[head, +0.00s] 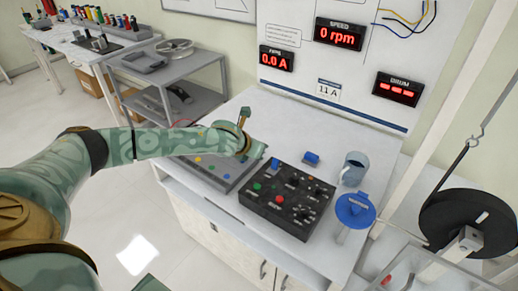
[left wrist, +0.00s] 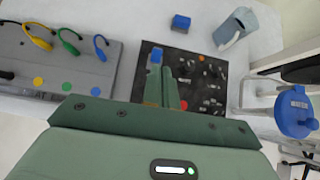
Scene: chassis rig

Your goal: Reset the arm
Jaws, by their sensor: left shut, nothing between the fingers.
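My left arm reaches in from the left in the head view. Its gripper (head: 258,150) is over the right end of the grey panel, close to the black control box (head: 290,203). In the left wrist view the fingers (left wrist: 164,82) are together and empty, pointing across the left part of the control box (left wrist: 205,92). A small blue piece shows at their tip; I cannot tell if it belongs to the box. The box has a red button (head: 278,200), a green button (head: 257,186) and several black knobs. My right gripper is not in view.
The grey panel (left wrist: 60,60) carries coloured cables and dots. A blue block (head: 311,158), a grey-blue mug (head: 353,168) and a blue-topped stand (head: 355,209) are on the white bench. A black drum (head: 468,222) stands at the right. Wall displays read 0 rpm and 0.0 A.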

